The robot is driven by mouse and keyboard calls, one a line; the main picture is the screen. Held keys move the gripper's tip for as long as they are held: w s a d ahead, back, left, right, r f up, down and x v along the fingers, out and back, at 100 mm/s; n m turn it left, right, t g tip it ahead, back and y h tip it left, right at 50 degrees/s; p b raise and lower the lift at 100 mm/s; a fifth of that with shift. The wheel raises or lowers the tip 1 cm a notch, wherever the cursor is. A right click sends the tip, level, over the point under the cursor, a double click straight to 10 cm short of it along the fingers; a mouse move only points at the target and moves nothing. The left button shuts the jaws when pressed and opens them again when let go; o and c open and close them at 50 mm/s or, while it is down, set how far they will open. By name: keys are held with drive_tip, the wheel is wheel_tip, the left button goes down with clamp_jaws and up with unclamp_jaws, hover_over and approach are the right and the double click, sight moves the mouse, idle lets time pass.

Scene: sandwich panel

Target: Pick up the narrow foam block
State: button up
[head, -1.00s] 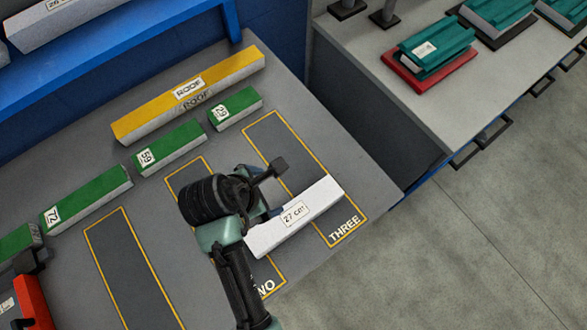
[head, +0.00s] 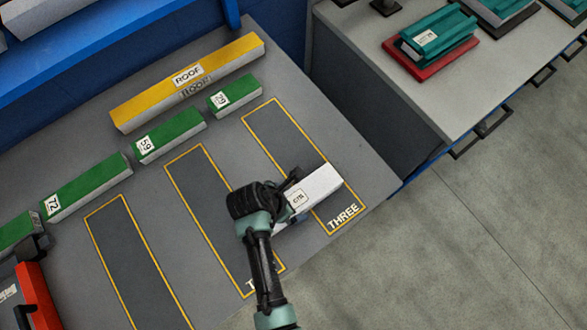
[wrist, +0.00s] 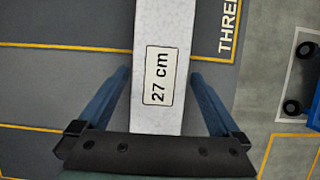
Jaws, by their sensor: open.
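The narrow foam block is a white bar (head: 322,184) with a "27 cm" label. It lies on the grey bench, across the outlined area marked THREE (head: 345,217). In the wrist view the white block (wrist: 161,30) runs lengthwise between the two blue fingers of my gripper (wrist: 160,100). The fingers are open, with a gap on each side of the block. In the head view my gripper (head: 285,205) is over the block's left part and hides it. I cannot tell how far the fingers reach down beside it.
Green blocks (head: 171,137) and a yellow ROOF block (head: 190,82) stand along the back of the bench. A red object (head: 35,295) is at the lower left. A side counter (head: 400,60) with teal pieces is at the right. Open floor lies at lower right.

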drive_tip(key=shift+x, duration=1.1)
drive_tip(key=c, duration=1.2)
drive_tip(key=shift+r, duration=0.15)
